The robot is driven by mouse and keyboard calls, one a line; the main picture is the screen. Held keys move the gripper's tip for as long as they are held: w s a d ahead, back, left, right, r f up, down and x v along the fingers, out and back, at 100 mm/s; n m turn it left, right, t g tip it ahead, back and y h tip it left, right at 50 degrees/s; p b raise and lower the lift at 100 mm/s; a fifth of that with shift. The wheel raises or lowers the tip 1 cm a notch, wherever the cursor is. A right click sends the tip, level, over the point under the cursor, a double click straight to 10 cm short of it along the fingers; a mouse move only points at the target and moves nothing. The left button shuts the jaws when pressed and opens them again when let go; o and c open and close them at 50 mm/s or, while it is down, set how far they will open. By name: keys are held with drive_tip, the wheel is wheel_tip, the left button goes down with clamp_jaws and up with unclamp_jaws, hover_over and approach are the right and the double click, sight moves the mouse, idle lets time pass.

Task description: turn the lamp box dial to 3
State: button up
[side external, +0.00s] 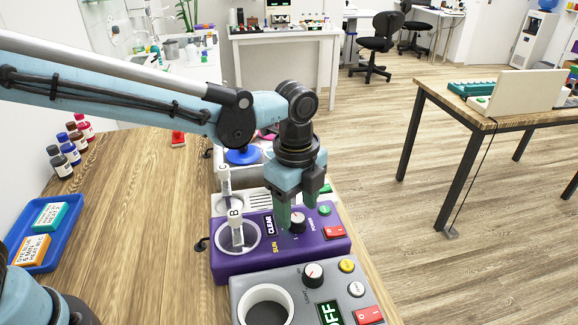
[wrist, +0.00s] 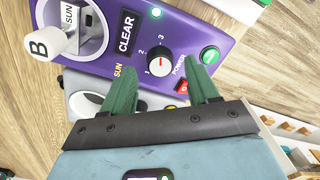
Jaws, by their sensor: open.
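A purple box (side external: 228,264) with a small dial (side external: 298,224) stands on the wooden table; I cannot tell for certain that it is the lamp box. In the wrist view the dial (wrist: 159,66) has a red mark and the numbers 1, 2 and 3 around its left and upper side. I cannot read surely which number the mark points at. My gripper (side external: 290,220) points down over the purple box, close to the dial. In the wrist view its green fingers (wrist: 160,70) are apart, with the dial showing between their tips. Contact cannot be told.
The purple box also carries a white lever marked B (side external: 236,232), a CLEAR display (side external: 268,225), a green button (side external: 324,210) and a red switch (side external: 334,232). A grey box (side external: 330,278) with its own dial (side external: 313,274) stands in front. A blue tray (side external: 66,244) lies at left.

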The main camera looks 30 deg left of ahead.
sight(295, 219)
wheel_tip(295, 219, up, 10)
drive_tip(key=shift+s, duration=0.2)
idle(0.4)
drive_tip(key=s+a+f+n+t, duration=0.2)
drive_tip(key=s+a+n, duration=0.3)
drive_tip(key=a+n, duration=0.5)
drive_tip(key=s+a+f+n+t, duration=0.3)
drive_tip(key=s+a+n+t, duration=0.1)
drive_tip(key=a+n, duration=0.6)
drive_tip(key=shift+s+a+n+t, duration=0.15)
drive_tip(key=shift+s+n+t, duration=0.2)
drive_tip(key=shift+s, duration=0.2)
